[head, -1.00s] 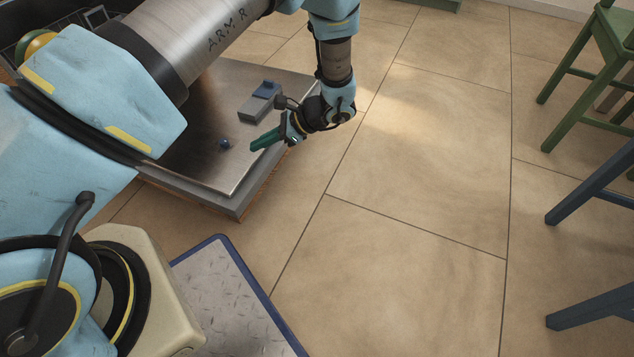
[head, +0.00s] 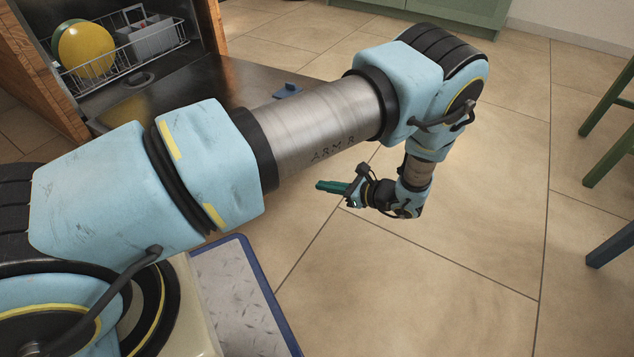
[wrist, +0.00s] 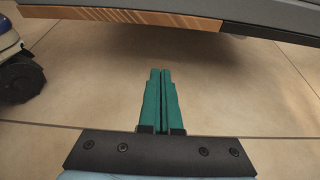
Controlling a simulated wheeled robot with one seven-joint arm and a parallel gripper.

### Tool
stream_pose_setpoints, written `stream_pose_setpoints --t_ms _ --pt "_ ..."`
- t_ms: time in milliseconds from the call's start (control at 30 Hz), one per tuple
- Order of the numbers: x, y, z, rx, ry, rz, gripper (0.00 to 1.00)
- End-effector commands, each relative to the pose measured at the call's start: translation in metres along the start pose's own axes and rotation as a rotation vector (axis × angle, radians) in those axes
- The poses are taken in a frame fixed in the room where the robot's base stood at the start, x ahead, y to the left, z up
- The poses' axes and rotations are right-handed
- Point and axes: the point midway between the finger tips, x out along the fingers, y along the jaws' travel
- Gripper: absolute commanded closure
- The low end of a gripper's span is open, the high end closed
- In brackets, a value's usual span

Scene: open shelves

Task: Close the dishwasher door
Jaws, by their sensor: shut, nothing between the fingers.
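In the wrist view, the door's lower edge (wrist: 230,14) crosses the top of the picture, grey with a wood-coloured strip at left. My gripper (head: 322,186) is low over the floor, just beyond the door's outer edge in the head view. Its green fingers (wrist: 160,75) are together and empty, pointing toward the door without visible contact.
Tiled floor (head: 470,230) lies open around my gripper and to the right. Green chair legs (head: 608,130) and a dark blue leg (head: 612,245) stand at the right edge. A green cabinet (head: 455,14) is at the back.

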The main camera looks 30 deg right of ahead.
Motion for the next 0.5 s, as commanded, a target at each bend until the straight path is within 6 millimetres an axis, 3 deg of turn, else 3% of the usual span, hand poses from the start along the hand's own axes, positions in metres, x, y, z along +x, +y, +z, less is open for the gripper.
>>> stream_pose_setpoints --t_ms 433,500 --pt "0.093 0.001 -0.004 0.000 0.000 0.005 1.00" --pt "0.085 0.000 0.009 -0.003 0.003 0.002 1.00"
